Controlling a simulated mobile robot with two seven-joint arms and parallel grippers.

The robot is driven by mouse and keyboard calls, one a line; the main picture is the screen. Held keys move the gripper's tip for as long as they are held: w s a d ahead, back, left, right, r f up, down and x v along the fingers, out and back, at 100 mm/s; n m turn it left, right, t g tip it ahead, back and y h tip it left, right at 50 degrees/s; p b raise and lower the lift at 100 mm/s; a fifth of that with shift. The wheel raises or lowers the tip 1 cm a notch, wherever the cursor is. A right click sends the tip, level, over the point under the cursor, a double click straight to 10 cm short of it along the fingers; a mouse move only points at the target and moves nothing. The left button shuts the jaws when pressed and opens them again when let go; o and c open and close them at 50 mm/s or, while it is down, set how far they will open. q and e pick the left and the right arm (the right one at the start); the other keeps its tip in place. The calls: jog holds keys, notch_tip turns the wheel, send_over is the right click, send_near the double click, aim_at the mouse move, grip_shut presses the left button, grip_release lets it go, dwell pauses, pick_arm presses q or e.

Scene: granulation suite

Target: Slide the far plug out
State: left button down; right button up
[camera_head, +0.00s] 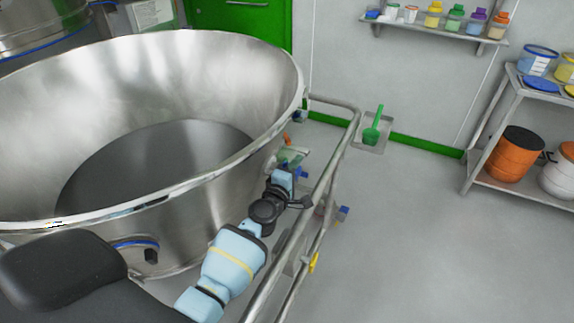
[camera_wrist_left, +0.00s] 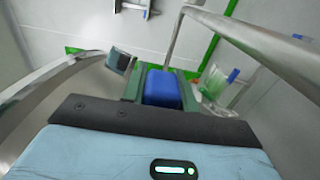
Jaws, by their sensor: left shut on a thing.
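My left gripper (camera_head: 290,166) reaches up from the bottom of the head view to the rail beside the steel bowl. In the left wrist view its fingers (camera_wrist_left: 160,85) are shut on a blue plug (camera_wrist_left: 162,89), which sits between them. In the head view a small blue part (camera_head: 302,172) shows at the fingertips, partly hidden by the gripper. Whether the plug is still seated cannot be told. Another blue plug-like part (camera_head: 343,212) is lower on the rail frame, nearer to me. My right gripper is not in view.
The large steel bowl (camera_head: 215,75) stands close on the left. A tubular rail (camera_head: 325,175) runs along the arm's right side. The shelf rack (camera_head: 480,150) is at the right; the floor between is clear.

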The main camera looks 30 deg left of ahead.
pick_arm(q)
jog(key=shift+d, duration=0.25)
jog(key=c, duration=1.1)
grip_release()
jog(key=shift+d, duration=0.1)
jog(key=shift+s, duration=0.65)
jog(key=shift+s+d+p, duration=0.15)
jog(key=shift+s+p, duration=0.75)
jog(key=shift+s, duration=2.35)
